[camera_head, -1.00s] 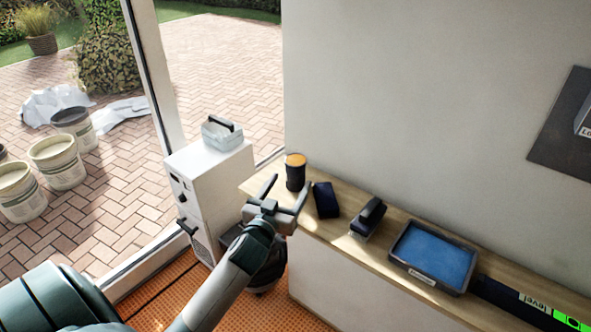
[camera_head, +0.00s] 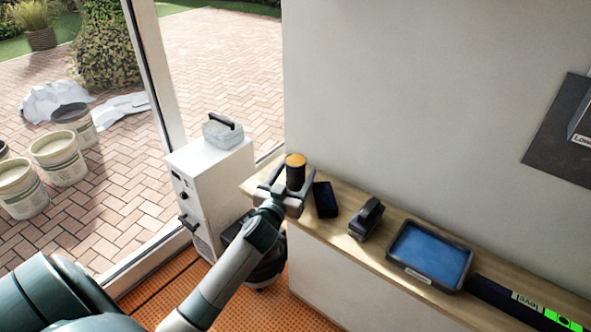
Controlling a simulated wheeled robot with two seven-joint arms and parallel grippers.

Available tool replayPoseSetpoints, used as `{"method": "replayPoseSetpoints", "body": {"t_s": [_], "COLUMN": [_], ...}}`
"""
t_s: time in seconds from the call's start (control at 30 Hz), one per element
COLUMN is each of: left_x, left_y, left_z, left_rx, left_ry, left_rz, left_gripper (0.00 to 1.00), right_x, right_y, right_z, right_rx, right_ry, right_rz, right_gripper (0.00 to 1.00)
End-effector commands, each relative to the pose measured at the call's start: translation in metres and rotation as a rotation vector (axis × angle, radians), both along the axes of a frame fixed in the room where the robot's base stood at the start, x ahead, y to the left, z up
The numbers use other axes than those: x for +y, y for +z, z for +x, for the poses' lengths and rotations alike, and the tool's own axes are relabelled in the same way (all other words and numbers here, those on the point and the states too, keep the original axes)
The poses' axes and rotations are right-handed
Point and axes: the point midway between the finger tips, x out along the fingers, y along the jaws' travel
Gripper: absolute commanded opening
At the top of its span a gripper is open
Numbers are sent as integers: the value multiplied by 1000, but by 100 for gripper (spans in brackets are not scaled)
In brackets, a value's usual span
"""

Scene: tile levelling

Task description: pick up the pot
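The pot (camera_head: 295,172) is a small dark cylinder with an orange-yellow top. It stands upright at the left end of the wooden shelf (camera_head: 345,240). My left gripper (camera_head: 290,172) comes in from the left front and is open. Its two fingers reach to either side of the pot, and I see no clear contact on both sides. The lower part of the pot is hidden behind the gripper. My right gripper is not in view.
Right of the pot on the shelf are a dark block (camera_head: 325,199), a dark tool with a handle (camera_head: 366,218), a tray with a blue surface (camera_head: 431,253) and a long level (camera_head: 530,304). A white cabinet (camera_head: 210,190) stands left of the shelf, and the wall rises behind.

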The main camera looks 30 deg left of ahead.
Motion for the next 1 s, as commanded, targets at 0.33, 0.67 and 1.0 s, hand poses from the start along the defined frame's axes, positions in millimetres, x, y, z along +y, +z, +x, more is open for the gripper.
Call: {"method": "replayPoseSetpoints", "body": {"t_s": [0.33,0.67,1.0], "left_x": [1,1,1], "left_y": [0,0,1], "left_z": [4,3,4], "left_rx": [0,0,-2], "left_ry": [-1,0,-1], "left_rz": [1,0,0], "left_gripper": [67,36,16], "right_x": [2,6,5], "right_y": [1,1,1], "right_z": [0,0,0], "right_rx": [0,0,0], "right_ry": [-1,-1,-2], "right_rz": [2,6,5], "right_gripper": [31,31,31]}}
